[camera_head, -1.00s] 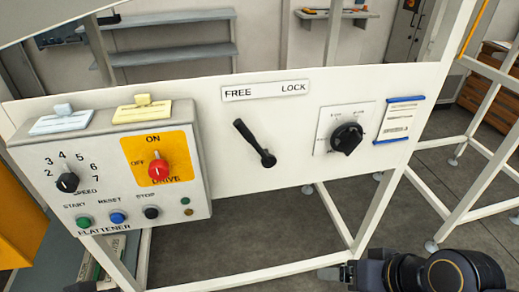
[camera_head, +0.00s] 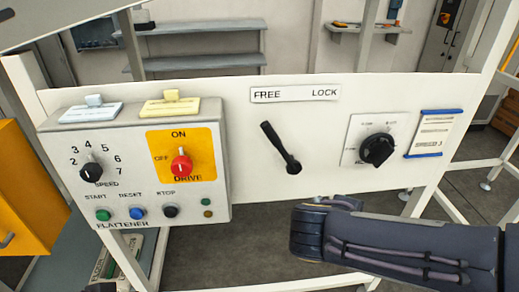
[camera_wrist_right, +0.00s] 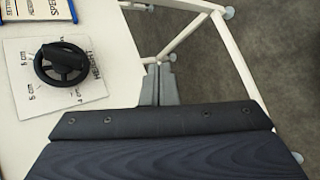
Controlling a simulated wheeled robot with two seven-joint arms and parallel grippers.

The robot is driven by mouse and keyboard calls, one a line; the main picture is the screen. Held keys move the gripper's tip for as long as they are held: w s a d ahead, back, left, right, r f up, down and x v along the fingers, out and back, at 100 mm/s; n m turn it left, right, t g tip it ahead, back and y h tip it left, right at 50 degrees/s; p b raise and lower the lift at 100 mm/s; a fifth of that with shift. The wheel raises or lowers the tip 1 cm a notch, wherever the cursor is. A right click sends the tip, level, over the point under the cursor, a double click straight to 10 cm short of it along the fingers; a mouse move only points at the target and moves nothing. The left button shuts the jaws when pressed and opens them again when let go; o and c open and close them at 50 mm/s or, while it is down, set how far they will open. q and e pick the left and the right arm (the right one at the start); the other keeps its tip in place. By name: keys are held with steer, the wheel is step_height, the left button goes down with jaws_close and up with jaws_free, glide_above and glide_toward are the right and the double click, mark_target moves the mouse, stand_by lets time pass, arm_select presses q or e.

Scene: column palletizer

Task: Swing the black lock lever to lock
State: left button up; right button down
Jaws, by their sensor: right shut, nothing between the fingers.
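The black lock lever (camera_head: 279,146) is on the white panel, below the FREE/LOCK label (camera_head: 295,93). Its handle tilts up and left from its pivot, toward the FREE side. My right gripper (camera_wrist_right: 159,68) is shut and empty in the right wrist view. It is apart from the lever, which is out of that view. In the head view my right arm comes in from the right, below the panel's lower edge, and its fingers are not clear. My left gripper is not in view.
A black rotary knob (camera_head: 376,149) sits right of the lever and also shows in the right wrist view (camera_wrist_right: 62,64). A control box (camera_head: 130,185) with a red DRIVE switch (camera_head: 181,165) stands out left of the lever. White frame legs (camera_head: 460,221) stand below right.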

steer(key=w+a+r+n+t+h, duration=0.1)
steer(key=w+a+r+n+t, duration=0.15)
steer(key=a, duration=0.25)
steer(key=w+a+r+n+t, duration=0.1)
steer(key=w+a+r+t, duration=0.15)
steer(key=a, duration=0.25)
steer(key=n+t+y+b, duration=0.1)
steer(key=n+t+y, duration=0.1)
steer(key=n+t, duration=0.45)
glide_toward(280, 143)
steer(key=shift+m+t, duration=0.65)
steer(key=shift+m, duration=0.05)
steer(key=a, duration=0.1)
steer(key=s+a, duration=0.1)
steer(key=a, duration=0.3)
steer(key=shift+s+f, duration=0.1)
steer(key=shift+s, duration=0.2)
steer(key=shift+d, duration=0.1)
steer(key=p+x, duration=0.1)
steer(key=x, duration=0.9)
steer(key=shift+w+f+p, duration=0.1)
steer(key=shift+p, duration=0.3)
